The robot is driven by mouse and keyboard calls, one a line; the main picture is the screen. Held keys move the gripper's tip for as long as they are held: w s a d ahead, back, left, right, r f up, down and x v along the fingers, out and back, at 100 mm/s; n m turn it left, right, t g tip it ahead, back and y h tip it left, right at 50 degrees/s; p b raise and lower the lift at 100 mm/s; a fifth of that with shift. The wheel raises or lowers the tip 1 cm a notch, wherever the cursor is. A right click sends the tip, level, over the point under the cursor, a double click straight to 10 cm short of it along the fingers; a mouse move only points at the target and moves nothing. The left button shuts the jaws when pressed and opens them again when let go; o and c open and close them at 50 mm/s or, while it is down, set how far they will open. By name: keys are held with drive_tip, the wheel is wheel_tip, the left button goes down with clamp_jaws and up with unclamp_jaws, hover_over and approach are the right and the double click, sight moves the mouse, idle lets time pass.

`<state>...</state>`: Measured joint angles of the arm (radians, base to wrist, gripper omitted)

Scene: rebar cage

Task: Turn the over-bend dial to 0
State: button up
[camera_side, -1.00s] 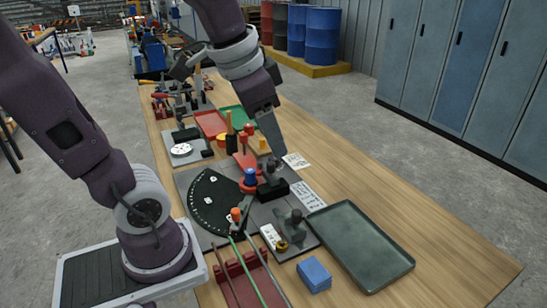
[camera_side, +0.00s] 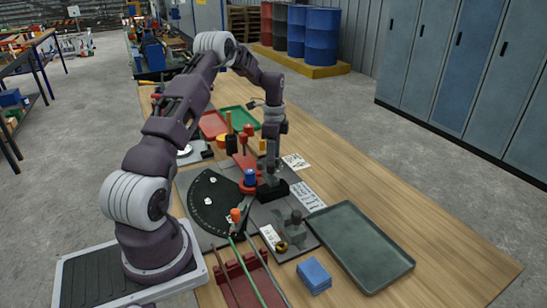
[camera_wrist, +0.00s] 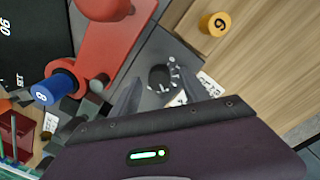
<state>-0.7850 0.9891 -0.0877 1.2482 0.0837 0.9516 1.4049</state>
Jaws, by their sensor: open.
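The over-bend dial (camera_wrist: 160,76) is a small round black knob in the wrist view, with white marks around it on a grey plate. Which mark it points to is too small to tell. My gripper (camera_wrist: 160,90) is open, its two fingers on either side of the dial in this view. I cannot tell whether they touch it or how high they are above it. In the side view my gripper (camera_side: 271,166) points down over the bending fixture, and the dial cannot be made out there.
A red bending arm (camera_wrist: 112,45) and a blue numbered pin (camera_wrist: 52,90) stand left of the fingers in the wrist view. A yellow pin (camera_wrist: 214,23) marked with a number is at upper right. In the side view an empty grey-green tray (camera_side: 395,270) lies at the right.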

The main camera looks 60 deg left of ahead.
drive_tip(key=shift+f, duration=0.45)
drive_tip(key=shift+c, duration=0.2)
clamp_jaws()
